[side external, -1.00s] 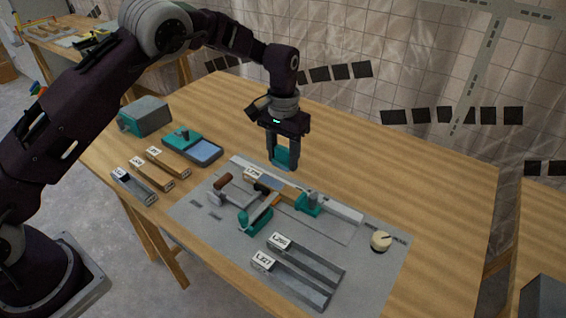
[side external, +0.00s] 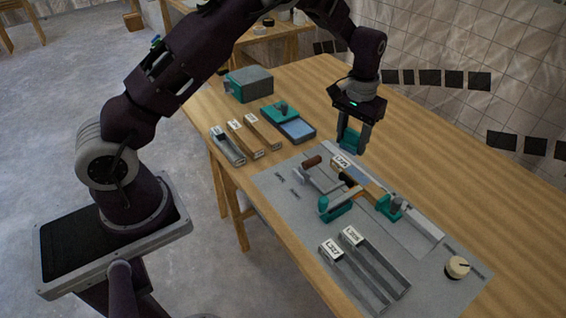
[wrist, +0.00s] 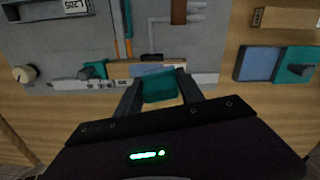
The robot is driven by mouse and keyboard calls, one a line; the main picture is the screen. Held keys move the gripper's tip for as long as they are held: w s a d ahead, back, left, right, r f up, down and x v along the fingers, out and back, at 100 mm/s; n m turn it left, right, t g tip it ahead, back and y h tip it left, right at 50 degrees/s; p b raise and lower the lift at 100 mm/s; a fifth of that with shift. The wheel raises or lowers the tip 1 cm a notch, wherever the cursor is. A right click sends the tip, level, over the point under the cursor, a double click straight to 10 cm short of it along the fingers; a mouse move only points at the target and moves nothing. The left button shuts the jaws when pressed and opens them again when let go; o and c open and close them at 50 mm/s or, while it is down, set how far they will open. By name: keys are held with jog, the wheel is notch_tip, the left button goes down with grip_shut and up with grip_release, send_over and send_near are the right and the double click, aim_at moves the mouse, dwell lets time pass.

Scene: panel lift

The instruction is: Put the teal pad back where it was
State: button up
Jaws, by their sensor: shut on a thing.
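The teal pad (side external: 349,139) is a small teal block between the fingers of my gripper (side external: 351,148). My gripper is shut on it and holds it above the wooden table, by the back edge of the grey mat. In the wrist view the pad (wrist: 159,86) sits between the two dark fingers, with part of the work strip beyond it. A teal-edged tray with a blue inset (side external: 290,125) lies to the left on the table; it also shows at the right in the wrist view (wrist: 258,64).
The grey mat (side external: 290,202) carries a long pale rail, teal clamps (side external: 337,208), a brown-handled tool and labelled grey bars (side external: 372,267). A round cream knob (side external: 457,267) is at its right. Labelled bars (side external: 241,139) and a grey-teal box (side external: 248,84) stand left. Table behind is clear.

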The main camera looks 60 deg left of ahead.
jog(key=s+a+n, duration=0.3)
jog(key=s+a, duration=0.1)
jog(key=a, duration=0.4)
jog(key=n, duration=0.4)
send_over(273, 163)
jog(key=f, duration=0.1)
notch_tip(273, 163, down, 10)
jog(key=shift+r, duration=0.1)
jog(key=o, duration=1.1)
jog(key=shift+f, duration=0.2)
jog(key=shift+o, duration=0.3)
jog(key=shift+r, duration=0.15)
